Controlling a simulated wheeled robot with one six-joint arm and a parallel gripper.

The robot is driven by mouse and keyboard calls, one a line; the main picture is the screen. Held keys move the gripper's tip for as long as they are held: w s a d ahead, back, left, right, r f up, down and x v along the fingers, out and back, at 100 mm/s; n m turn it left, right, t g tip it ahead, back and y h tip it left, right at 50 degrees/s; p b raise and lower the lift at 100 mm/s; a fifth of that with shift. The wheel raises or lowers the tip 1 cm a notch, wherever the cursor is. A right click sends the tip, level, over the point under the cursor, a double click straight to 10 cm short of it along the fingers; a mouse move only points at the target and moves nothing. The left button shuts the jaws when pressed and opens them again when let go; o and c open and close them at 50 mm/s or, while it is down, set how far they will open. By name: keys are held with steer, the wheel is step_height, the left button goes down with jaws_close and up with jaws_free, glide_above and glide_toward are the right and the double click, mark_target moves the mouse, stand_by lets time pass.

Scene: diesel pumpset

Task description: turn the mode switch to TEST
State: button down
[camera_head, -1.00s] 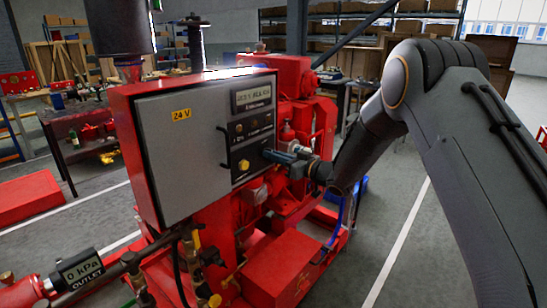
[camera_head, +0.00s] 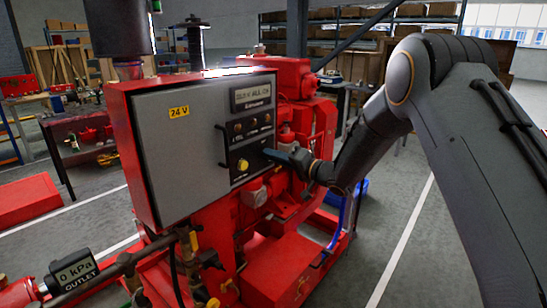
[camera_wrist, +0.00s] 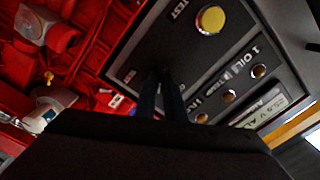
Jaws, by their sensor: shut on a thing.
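The grey control panel door (camera_head: 185,150) is on the front of the red cabinet. Its dark switch plate (camera_head: 252,158) carries a yellow round button (camera_head: 243,165), which also shows in the wrist view (camera_wrist: 210,20). My gripper (camera_head: 270,153) reaches in from the right to this plate. In the wrist view its two dark fingers (camera_wrist: 168,82) are close together against the plate, shut on the mode switch, which they hide almost wholly. The switch's exact pointing direction cannot be read.
A lit display (camera_head: 253,97) and a row of small lamps (camera_head: 252,125) sit above the switch plate. A door handle (camera_head: 222,146) stands out left of the plate. Red pump parts (camera_head: 295,262) lie below my arm. Open floor is to the right.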

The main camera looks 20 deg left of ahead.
steer(key=m, duration=0.6)
steer(key=shift+w+f, duration=0.1)
steer(key=shift+m, duration=0.3)
stand_by(0.3)
steer(key=c, duration=1.8)
jaws_free()
steer(key=shift+c, duration=0.2)
steer(key=shift+d, duration=0.15)
steer(key=b+v, duration=0.2)
steer(key=v, duration=0.5)
steer(key=shift+d, duration=0.3)
